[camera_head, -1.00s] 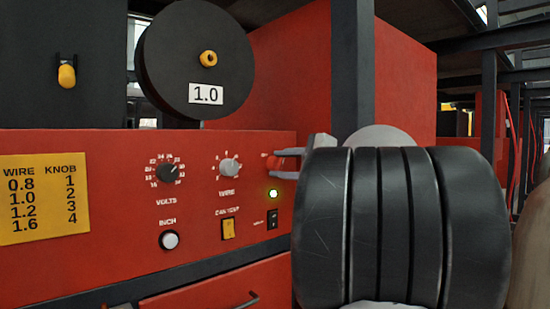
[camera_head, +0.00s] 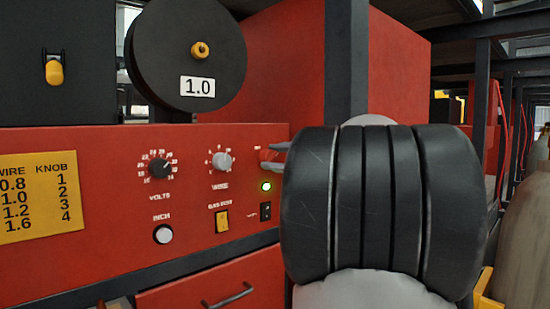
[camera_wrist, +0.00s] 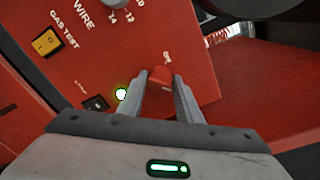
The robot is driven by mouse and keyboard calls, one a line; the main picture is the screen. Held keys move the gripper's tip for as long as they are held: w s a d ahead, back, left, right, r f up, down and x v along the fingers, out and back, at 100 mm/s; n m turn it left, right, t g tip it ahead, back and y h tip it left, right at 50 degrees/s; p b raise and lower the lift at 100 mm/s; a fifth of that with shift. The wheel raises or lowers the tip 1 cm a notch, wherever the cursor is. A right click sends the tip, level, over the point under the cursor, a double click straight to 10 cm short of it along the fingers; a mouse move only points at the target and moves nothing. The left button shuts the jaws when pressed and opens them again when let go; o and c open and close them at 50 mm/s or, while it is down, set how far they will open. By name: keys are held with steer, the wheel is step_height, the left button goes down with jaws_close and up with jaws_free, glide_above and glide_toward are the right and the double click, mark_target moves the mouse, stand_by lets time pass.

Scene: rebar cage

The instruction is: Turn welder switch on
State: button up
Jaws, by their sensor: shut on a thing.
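The welder's red front panel (camera_head: 100,150) fills the left of the head view. The red welder switch (camera_wrist: 160,77) sits at the panel's right part, under a small label too blurred to read. My gripper (camera_wrist: 161,76) is shut on this switch, one finger on each side of it. In the head view my gripper (camera_head: 273,156) reaches the panel's right end, and my black wrist hides much of it. A green indicator light (camera_head: 266,187) below the switch is lit; it also shows in the wrist view (camera_wrist: 121,94).
Nearby are the WIRE knob (camera_head: 222,161), the VOLTS knob (camera_head: 160,168), the white INCH button (camera_head: 163,234), the yellow GAS TEST switch (camera_head: 222,221) and a small black switch (camera_head: 265,211). A black wire spool (camera_head: 187,80) stands above. A dark post (camera_head: 352,60) rises behind my wrist.

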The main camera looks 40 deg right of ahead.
steer(key=o, duration=1)
steer(key=shift+d+r, duration=0.1)
steer(key=shift+r, duration=0.1)
steer(key=shift+f, duration=0.1)
steer(key=shift+s, duration=0.1)
steer(key=s, duration=0.5)
steer(key=s+d, duration=0.1)
steer(key=s, duration=0.5)
steer(key=s+r, duration=0.1)
steer(key=s, duration=0.5)
steer(key=shift+s+d+r, duration=0.1)
steer(key=shift+d, duration=0.05)
